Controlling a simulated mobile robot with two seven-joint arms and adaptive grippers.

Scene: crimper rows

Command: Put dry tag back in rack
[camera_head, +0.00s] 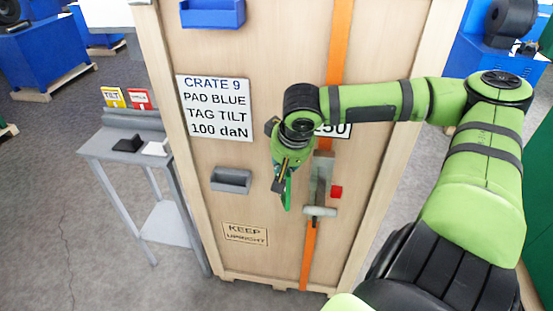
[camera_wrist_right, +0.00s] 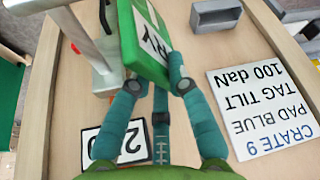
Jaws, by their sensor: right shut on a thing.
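My right gripper (camera_head: 280,182) hangs in front of the crate, shut on a green tag (camera_head: 288,194). In the right wrist view the tag (camera_wrist_right: 142,50) sits between the fingers (camera_wrist_right: 158,88), with the letters "RY" showing and the rest hidden. The grey rack (camera_head: 134,119) stands on the side table at the left. A yellow "TILT" tag (camera_head: 113,97) and a red tag (camera_head: 139,99) stand upright at its back. The gripper is well to the right of the rack. My left gripper is not in view.
A tall wooden crate (camera_head: 268,75) bears a "CRATE 9" sign (camera_head: 214,108), an orange strap (camera_head: 338,45), a metal buckle (camera_head: 319,182) and a grey holder (camera_head: 231,180). A black block (camera_head: 128,144) and a white block (camera_head: 155,148) lie on the side table (camera_head: 98,146).

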